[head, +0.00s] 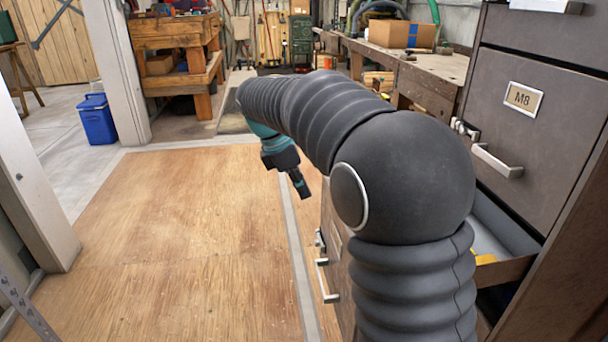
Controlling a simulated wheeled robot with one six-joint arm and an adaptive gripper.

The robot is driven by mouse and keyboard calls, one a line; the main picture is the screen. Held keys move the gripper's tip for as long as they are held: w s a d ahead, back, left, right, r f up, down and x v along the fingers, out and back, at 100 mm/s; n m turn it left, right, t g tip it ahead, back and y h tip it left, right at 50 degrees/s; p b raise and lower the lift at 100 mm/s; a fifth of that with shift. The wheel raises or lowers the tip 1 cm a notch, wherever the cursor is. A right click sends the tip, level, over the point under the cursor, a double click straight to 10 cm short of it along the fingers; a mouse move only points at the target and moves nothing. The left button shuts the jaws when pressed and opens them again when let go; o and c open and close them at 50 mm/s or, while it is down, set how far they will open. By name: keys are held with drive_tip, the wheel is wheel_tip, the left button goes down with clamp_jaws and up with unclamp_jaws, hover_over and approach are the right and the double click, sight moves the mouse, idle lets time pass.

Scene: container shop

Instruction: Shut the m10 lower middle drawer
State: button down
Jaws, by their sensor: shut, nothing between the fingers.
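An open drawer (506,269) sticks out of the dark cabinet, below the drawer labelled M8 (515,150). Its grey inside and a bit of something yellow (485,259) show to the right of my arm. A drawer front with a metal handle (326,281) shows low, left of my arm; I cannot read its label, and my arm hides how it joins the open drawer. My gripper (301,190) is shut and empty, pointing down over the floor, left of and beyond that handle, apart from it.
The plywood floor (190,230) left of the cabinet is clear. A workbench with a cardboard box (402,34) stands behind the cabinet. A wooden bench (175,50) and a blue bin (97,119) are at the back left. A white post (35,150) stands at the left.

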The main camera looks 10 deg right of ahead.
drive_tip(key=shift+d+f, duration=0.15)
drive_tip(key=shift+d, duration=0.9)
drive_tip(key=shift+d+f, duration=0.1)
drive_tip(key=shift+d, duration=0.95)
